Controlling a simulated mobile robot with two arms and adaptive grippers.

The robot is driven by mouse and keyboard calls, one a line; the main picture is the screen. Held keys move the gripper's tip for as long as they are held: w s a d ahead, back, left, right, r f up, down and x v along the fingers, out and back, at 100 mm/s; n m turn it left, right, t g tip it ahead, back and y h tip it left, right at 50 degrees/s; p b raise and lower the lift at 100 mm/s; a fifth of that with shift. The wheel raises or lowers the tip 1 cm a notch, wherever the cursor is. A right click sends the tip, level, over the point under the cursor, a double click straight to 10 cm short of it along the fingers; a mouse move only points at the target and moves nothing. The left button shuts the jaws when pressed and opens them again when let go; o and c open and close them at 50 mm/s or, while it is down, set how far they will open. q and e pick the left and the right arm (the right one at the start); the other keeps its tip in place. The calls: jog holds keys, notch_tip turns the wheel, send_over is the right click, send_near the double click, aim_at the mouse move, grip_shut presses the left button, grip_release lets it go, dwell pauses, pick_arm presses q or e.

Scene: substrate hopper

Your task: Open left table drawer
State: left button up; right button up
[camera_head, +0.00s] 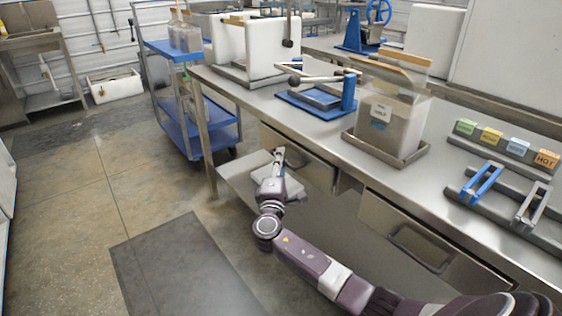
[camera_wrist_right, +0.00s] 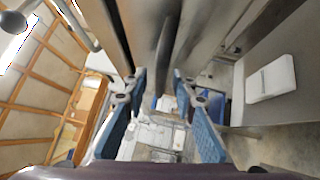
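The steel table (camera_head: 325,125) has two drawers in its front. The left drawer (camera_head: 312,168) is largely visible and looks shut, with its handle mostly hidden behind my right gripper (camera_head: 279,157). In the right wrist view, my right gripper (camera_wrist_right: 159,88) has its two blue-padded fingers spread apart. A metal bar that looks like the drawer handle (camera_wrist_right: 166,48) shows between and above the fingers. I cannot tell whether the fingers touch it. The right drawer (camera_head: 405,240) is shut, with its handle showing. My left gripper is not in view.
A white block (camera_head: 293,187) lies on the lower shelf below the left drawer; it also shows in the right wrist view (camera_wrist_right: 271,78). A blue cart (camera_head: 215,130) stands beyond the table's left end. Floor left of my right arm is clear, with a dark mat (camera_head: 185,270).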

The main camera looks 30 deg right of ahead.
grip_shut()
jog(key=shift+f, duration=0.1)
dwell(0.5)
